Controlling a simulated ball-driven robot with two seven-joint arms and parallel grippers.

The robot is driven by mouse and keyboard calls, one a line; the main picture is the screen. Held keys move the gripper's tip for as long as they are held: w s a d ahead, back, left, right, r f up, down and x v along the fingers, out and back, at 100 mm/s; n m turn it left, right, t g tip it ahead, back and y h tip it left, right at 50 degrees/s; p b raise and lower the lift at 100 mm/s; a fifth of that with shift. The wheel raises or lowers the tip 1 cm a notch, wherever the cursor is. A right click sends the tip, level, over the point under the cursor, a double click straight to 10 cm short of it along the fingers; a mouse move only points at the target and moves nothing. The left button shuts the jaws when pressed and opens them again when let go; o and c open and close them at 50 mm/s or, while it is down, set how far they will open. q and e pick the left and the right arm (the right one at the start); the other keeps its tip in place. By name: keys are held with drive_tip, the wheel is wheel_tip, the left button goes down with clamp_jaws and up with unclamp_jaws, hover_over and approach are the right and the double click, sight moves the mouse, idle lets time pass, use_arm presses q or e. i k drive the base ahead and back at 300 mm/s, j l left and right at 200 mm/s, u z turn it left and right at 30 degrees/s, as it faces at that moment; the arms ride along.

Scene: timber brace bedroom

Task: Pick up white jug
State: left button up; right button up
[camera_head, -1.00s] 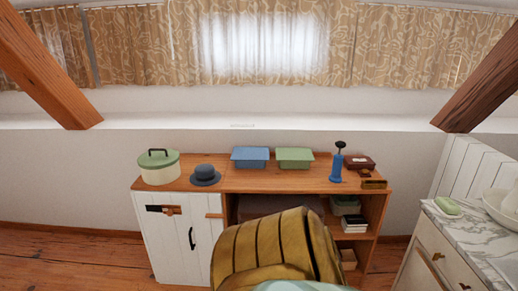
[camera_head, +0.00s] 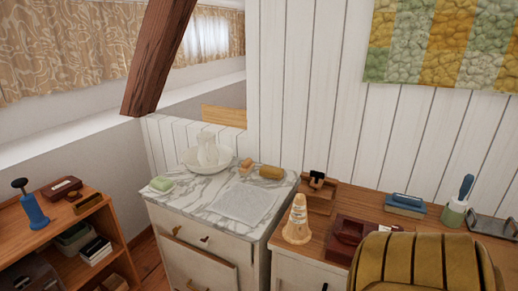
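A white jug (camera_head: 208,149) stands upright in a wide white basin (camera_head: 187,160) at the back of a marble-topped cabinet (camera_head: 192,195). The jug is small in the view and its handle cannot be made out. Neither of my grippers shows in the head view, so whether they are open or shut is not seen.
On the marble lie green soap (camera_head: 161,184), a folded cloth (camera_head: 243,203) and a tan roll (camera_head: 271,172). A yellow-brown chair back (camera_head: 420,265) blocks the front right. A desk (camera_head: 350,208) adjoins the cabinet. A wooden shelf unit (camera_head: 75,225) stands left; a slanted beam (camera_head: 158,60) rises behind.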

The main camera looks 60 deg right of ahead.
sight(208, 156)
drive_tip(key=z, duration=1.45)
